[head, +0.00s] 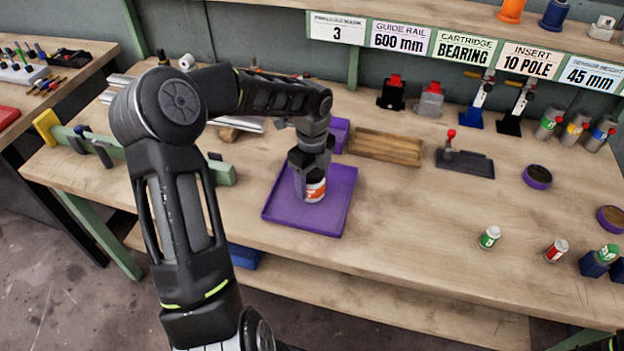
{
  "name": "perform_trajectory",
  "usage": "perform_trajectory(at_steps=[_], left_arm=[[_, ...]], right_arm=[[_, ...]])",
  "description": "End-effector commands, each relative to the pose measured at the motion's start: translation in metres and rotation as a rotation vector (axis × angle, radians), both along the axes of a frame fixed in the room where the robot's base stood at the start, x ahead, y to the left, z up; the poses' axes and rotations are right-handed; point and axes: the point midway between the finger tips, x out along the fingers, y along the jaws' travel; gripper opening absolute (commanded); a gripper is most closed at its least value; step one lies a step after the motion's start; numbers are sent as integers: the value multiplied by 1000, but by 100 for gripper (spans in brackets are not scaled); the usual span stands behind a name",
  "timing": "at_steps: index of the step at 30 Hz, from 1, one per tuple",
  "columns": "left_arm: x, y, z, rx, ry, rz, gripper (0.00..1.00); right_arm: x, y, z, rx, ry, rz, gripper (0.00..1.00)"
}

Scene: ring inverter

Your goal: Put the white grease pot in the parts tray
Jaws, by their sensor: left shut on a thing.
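The white grease pot (315,189) has an orange-red label and appears upright. My left gripper (309,174) is shut on it from above, covering its top and much of its back. The pot is over the middle of a flat purple tray (335,217), which looks like the parts tray. I cannot tell whether the pot's base touches the tray floor.
A wooden tray (385,146) lies behind and right of the purple tray, with a dark fixture (465,162) beyond it. A green-labelled can (489,237) and a red-labelled can (556,250) stand at the front right. The bench between is clear.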

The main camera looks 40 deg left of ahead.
Motion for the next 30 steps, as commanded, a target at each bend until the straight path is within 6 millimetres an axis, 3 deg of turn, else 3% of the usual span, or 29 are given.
perform_trajectory(at_steps=[10,11,18,30], left_arm=[[1,0,-3,1,-2,1,7],[0,0,-3,1,-2,1,61],[0,0,-2,1,-1,1,81],[1,0,5,1,-3,1,81]], right_arm=[[0,0,-2,0,0,0,77],[0,0,-2,0,0,0,77],[0,0,-1,0,0,0,77],[0,0,0,0,0,0,77]])
